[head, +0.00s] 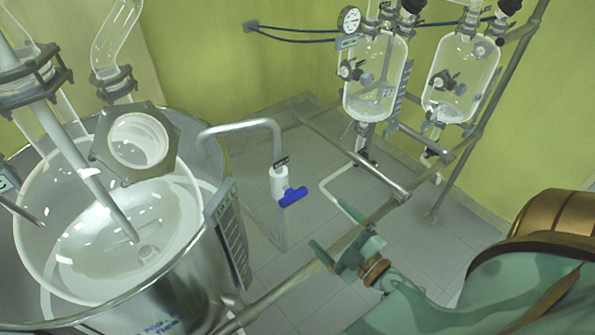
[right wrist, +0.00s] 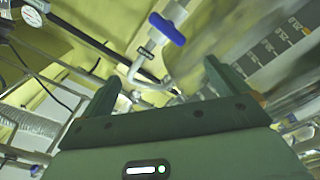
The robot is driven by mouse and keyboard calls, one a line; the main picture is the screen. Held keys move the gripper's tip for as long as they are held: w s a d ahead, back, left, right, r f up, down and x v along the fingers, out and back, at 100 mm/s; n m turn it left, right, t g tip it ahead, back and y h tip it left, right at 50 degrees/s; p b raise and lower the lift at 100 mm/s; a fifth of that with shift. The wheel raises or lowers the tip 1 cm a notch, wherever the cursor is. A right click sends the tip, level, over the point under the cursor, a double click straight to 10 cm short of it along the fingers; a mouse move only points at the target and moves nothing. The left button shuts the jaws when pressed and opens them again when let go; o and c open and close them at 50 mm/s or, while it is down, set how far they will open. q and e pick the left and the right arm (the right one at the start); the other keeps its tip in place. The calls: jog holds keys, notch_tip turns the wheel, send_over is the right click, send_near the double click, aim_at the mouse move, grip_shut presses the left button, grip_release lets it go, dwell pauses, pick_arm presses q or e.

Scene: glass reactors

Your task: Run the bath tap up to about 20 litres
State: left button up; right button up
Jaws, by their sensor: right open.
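The bath tap (head: 281,186) is a white valve body with a blue lever handle (head: 293,197), on a grey pipe (head: 243,127) that bends over the rim of the steel bath (head: 180,290). The blue handle also shows in the right wrist view (right wrist: 167,29), beyond the fingertips. A glass vessel (head: 180,215) sits inside the bath. A scale plate (head: 233,240) is on the bath's outer side; its marks are too small to read in the head view. My right gripper (head: 333,238) is open and empty, below and right of the tap, apart from it. My left gripper is out of view.
Two glass vessels (head: 377,75) (head: 460,80) hang on a metal frame at the back right, with a round gauge (head: 349,19) above. A frame rail (head: 300,283) runs diagonally past my right gripper. Tiled floor (head: 400,240) lies below.

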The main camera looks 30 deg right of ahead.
aim_at(289, 193)
jog(key=w+f+m, duration=0.1)
jog(key=w+m, duration=0.2)
jog(key=w, duration=0.2)
jog(key=w+m, duration=0.4)
jog(key=w, duration=0.1)
jog(key=w+a+f+m, duration=0.1)
jog(key=w+m, duration=0.2)
jog(key=w, duration=0.3)
jog(key=shift+a+f, duration=0.1)
jog(key=shift+f, duration=0.2)
jog(key=c, duration=1)
